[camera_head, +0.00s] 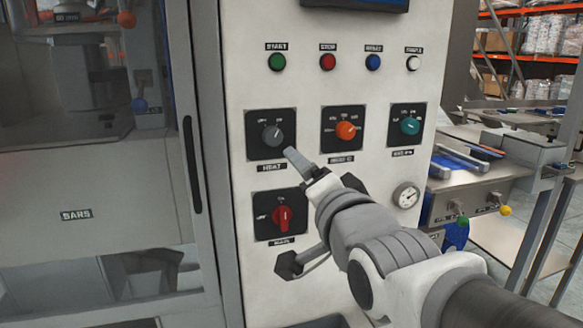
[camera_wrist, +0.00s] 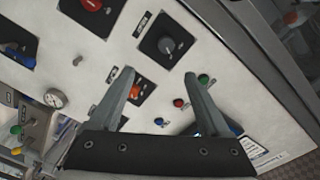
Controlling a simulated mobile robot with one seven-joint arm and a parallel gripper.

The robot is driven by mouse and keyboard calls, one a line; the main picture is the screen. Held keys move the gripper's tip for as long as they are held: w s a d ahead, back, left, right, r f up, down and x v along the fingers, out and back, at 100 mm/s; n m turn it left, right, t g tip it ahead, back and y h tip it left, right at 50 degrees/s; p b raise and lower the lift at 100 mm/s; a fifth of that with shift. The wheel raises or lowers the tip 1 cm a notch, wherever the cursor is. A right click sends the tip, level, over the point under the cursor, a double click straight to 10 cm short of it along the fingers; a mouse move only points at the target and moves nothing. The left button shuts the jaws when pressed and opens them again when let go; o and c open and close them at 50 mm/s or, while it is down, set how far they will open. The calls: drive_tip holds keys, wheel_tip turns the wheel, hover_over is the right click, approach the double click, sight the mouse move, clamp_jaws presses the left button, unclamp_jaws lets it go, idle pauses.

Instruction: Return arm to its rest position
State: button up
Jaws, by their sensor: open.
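My gripper (camera_head: 296,160) is in front of the white control panel (camera_head: 360,95), just right of and below the grey HEAT knob (camera_head: 272,135) on its black plate. In the wrist view my gripper (camera_wrist: 158,75) shows two spread fingers with nothing between their tips. The grey knob (camera_wrist: 166,45) lies ahead of the tips there, and no finger is around it. I cannot tell the exact gap to the panel. My arm reaches in from the lower right of the head view.
An orange knob (camera_head: 346,130), a teal knob (camera_head: 410,125) and a red MAIN knob (camera_head: 283,215) are near. A black handle (camera_head: 288,265) juts out below the gripper. A gauge (camera_head: 406,195) and a metal bench (camera_head: 480,185) are at right. A machine door (camera_head: 90,200) is at left.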

drive_tip(key=s+d+f+n+g+h, duration=0.2)
drive_tip(key=s+d+f+n+g, duration=0.2)
drive_tip(key=s+d+f+g, duration=0.3)
drive_tip(key=s+d+f+n+g+h, duration=0.3)
drive_tip(key=s+d+f+n+g, duration=0.2)
drive_tip(key=s+f, duration=0.5)
wheel_tip(320, 180, up, 18)
drive_tip(key=p, duration=1.8)
drive_tip(key=shift+w+a+r+t, duration=0.2)
drive_tip(key=shift+w+a+t, duration=0.15)
drive_tip(key=shift+w, duration=0.1)
